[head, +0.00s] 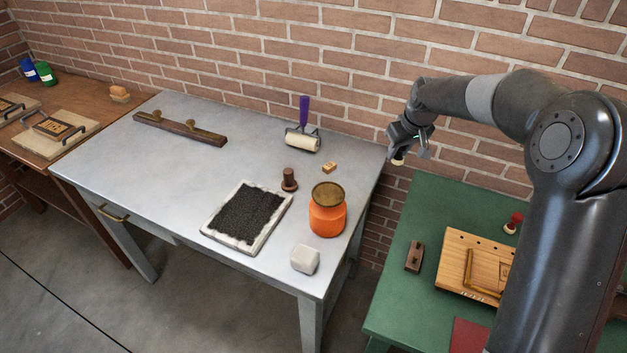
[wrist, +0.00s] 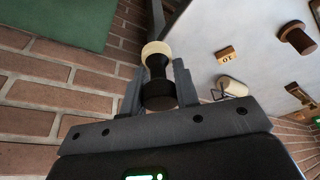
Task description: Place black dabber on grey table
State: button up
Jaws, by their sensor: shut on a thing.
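My gripper (head: 408,146) is raised beside the brick wall, above the gap between the grey table (head: 150,160) and the green table. It is shut on the black dabber (wrist: 158,82), which has a black handle and a cream pad. In the wrist view the dabber sits between the two fingers (wrist: 157,90), with its pad pointing away from the palm. In the head view only the cream pad (head: 398,161) shows clearly below the fingers. The grey table also shows at the right of the wrist view (wrist: 230,25).
The grey table holds an orange jar (head: 327,215), a brown dabber (head: 289,180), a small stamp block (head: 329,167), a roller (head: 303,140), an inked slab (head: 248,215), a pale block (head: 305,260) and a wooden bar (head: 180,128). Its left part is clear. The green table (head: 400,290) holds a wooden press board.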

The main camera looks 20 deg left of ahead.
jog(key=a+f, duration=0.2)
jog(key=a, duration=0.1)
jog(key=a+f, duration=0.2)
jog(key=a, duration=0.2)
jog(key=a+f, duration=0.2)
jog(key=a, duration=0.2)
jog(key=shift+w+f, duration=0.35)
jog(key=shift+f, duration=2)
jog(key=shift+f, duration=0.15)
jog(key=o, duration=1)
jog(key=v, duration=1.2)
jog(key=shift+r, duration=0.2)
